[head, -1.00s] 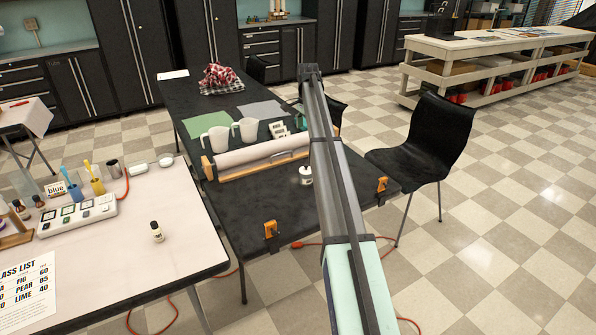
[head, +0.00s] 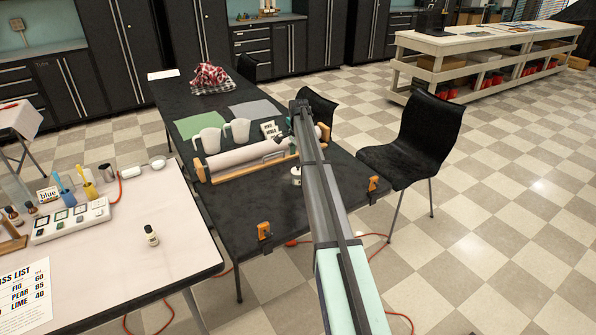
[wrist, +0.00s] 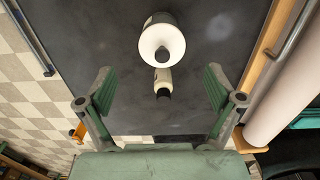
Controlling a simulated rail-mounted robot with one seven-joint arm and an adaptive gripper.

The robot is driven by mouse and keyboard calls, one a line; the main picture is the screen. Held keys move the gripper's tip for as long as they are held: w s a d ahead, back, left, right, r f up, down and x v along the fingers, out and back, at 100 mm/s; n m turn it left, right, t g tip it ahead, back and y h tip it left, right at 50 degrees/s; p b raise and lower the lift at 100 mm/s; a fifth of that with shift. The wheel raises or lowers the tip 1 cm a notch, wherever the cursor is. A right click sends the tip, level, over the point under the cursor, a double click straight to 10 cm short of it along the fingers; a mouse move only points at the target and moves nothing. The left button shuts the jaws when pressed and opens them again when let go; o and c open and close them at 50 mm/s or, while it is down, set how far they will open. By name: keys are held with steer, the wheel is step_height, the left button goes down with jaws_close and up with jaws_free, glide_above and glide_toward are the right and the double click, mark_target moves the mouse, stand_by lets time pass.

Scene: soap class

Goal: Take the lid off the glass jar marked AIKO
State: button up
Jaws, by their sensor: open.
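My gripper (head: 300,108) is at the far end of my arm, above the black table (head: 215,225) in the head view. In the wrist view my gripper (wrist: 158,74) is open, with its two fingers wide apart and nothing between them. Ahead of the fingers stands a round white-topped vessel (wrist: 150,40) with a dark knob. A small pale bottle (wrist: 163,76) with a black cap is just below it in that picture. A small white vessel (head: 295,180) shows beside my arm in the head view, partly hidden. I can read no AIKO mark on any of them.
A paper roll (head: 235,160) on a wooden holder lies across the black table, and shows at the right in the wrist view (wrist: 285,85). Two white jugs (head: 208,141) stand behind it. Orange clamps (head: 265,232) grip the near edge. A black chair (head: 415,140) is at the right.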

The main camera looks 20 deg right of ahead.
mark_target(298, 166)
steer(key=shift+w+f+p, duration=0.1)
steer(key=shift+f+p, duration=0.65)
steer(key=shift+f, duration=1.65)
steer(key=shift+a, duration=0.1)
steer(key=c, duration=1)
steer(key=shift+c, duration=0.2)
